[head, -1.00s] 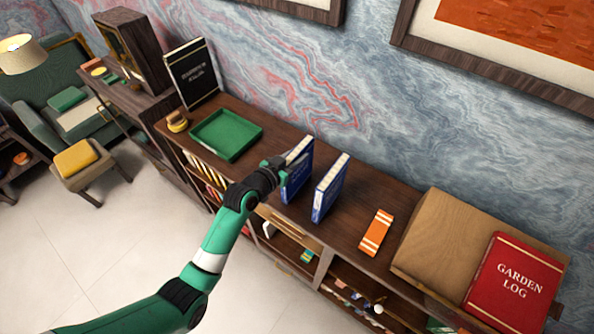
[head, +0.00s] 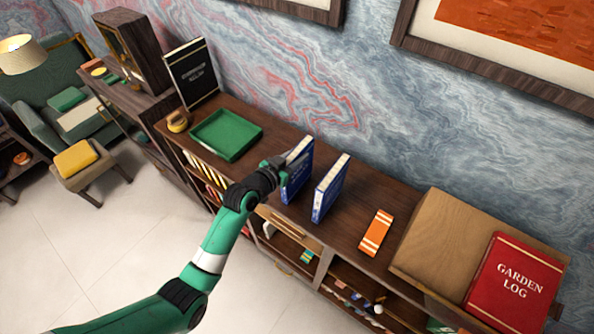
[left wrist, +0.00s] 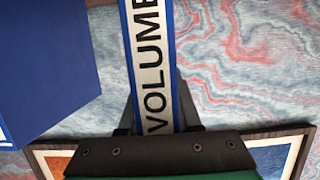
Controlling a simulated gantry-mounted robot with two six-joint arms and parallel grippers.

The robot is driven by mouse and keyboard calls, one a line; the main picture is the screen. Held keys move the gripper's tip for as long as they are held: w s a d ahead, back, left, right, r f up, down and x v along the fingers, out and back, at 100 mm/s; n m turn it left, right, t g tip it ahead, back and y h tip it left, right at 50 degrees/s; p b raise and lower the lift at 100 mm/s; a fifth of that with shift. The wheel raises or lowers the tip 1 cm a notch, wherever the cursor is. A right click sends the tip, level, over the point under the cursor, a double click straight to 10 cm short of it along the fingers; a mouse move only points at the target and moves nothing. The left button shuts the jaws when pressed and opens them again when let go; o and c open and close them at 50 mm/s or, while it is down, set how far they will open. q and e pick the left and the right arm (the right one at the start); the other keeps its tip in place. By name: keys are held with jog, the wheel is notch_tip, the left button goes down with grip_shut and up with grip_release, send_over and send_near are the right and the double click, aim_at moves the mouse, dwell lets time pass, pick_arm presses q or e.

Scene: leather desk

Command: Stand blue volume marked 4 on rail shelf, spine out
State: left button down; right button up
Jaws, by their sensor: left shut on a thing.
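My left gripper (head: 288,168) is shut on the left of two blue volumes, the held blue volume (head: 299,182), which stands upright on the dark wooden cabinet top. In the left wrist view the held volume's white spine (left wrist: 150,60) reads "VOLUME" between the fingers; its number is out of view. The other blue volume (head: 330,188) stands upright just to the right, apart from it; a blue cover shows at left in the left wrist view (left wrist: 45,70). I cannot tell which volume is marked 4 or pick out the rail shelf. My right gripper is not in view.
A green tray (head: 226,134) lies to the left on the cabinet top. An orange striped item (head: 376,232) lies to the right, before a wooden board (head: 435,235) and a red "Garden Log" book (head: 514,284). A black book (head: 192,75) stands at the back left.

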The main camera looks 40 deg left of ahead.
aim_at(306, 141)
pick_arm(q)
jog(key=shift+r, duration=0.25)
jog(key=shift+r, duration=0.25)
notch_tip(306, 141, up, 3)
jog(key=shift+s+f, duration=0.1)
jog(key=s+r, duration=0.1)
jog(key=s+d+r, duration=0.1)
jog(key=s+r, duration=0.1)
jog(key=r, duration=0.1)
jog(key=shift+d+p, duration=0.3)
jog(key=shift+d, duration=0.05)
jog(key=s+d+r+p, duration=0.4)
jog(key=s+r+p, duration=0.1)
jog(key=s+p, duration=0.3)
jog(key=shift+s+d+r, duration=0.2)
jog(key=shift+s+d, duration=0.2)
jog(key=shift+s, duration=0.25)
